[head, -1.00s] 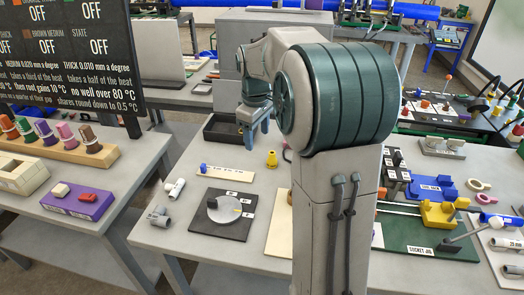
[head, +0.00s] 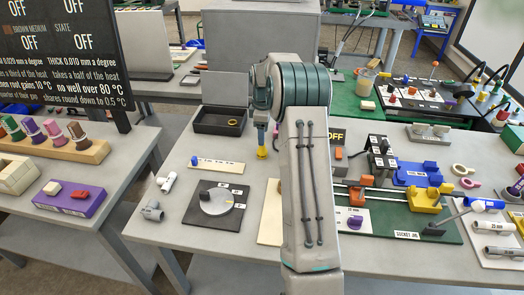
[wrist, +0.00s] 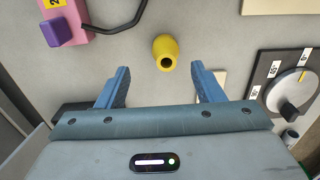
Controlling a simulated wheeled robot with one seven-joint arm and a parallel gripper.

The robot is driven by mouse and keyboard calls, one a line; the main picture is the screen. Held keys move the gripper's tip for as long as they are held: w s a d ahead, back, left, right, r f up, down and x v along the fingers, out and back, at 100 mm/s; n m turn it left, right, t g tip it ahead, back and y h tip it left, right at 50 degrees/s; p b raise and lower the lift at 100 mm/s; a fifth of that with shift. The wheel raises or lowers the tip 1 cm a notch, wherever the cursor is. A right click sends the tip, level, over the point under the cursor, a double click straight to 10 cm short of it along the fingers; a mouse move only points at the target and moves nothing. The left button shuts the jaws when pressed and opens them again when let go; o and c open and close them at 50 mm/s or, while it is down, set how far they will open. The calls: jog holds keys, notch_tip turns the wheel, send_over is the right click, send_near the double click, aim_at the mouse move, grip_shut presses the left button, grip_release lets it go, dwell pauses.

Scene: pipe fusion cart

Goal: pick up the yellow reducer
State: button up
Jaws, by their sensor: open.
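The yellow reducer (head: 262,153) stands on the grey table in the head view, just below the blue fingers of my gripper (head: 261,137). In the wrist view the reducer (wrist: 165,52) shows its dark round opening and lies a little beyond the fingertips, roughly centred between them. My gripper (wrist: 160,73) is open, with one blue finger on each side and nothing between them. The reducer's exact height gap to the fingers cannot be told.
A black tray (head: 205,128) stands behind the reducer. A dial board (head: 216,204) and a white strip with a blue knob (head: 217,166) lie to the left. A pink block (wrist: 67,22) with a dark cable is near the gripper. Free table surrounds the reducer.

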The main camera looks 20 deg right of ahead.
aim_at(262, 150)
jog(key=shift+f, duration=0.75)
jog(key=f, duration=0.1)
jog(key=f+p, duration=0.1)
jog(key=f, duration=0.2)
jog(key=shift+s+a, duration=0.3)
jog(key=shift+a, duration=0.05)
jog(key=shift+f, duration=0.65)
jog(key=c, duration=1.1)
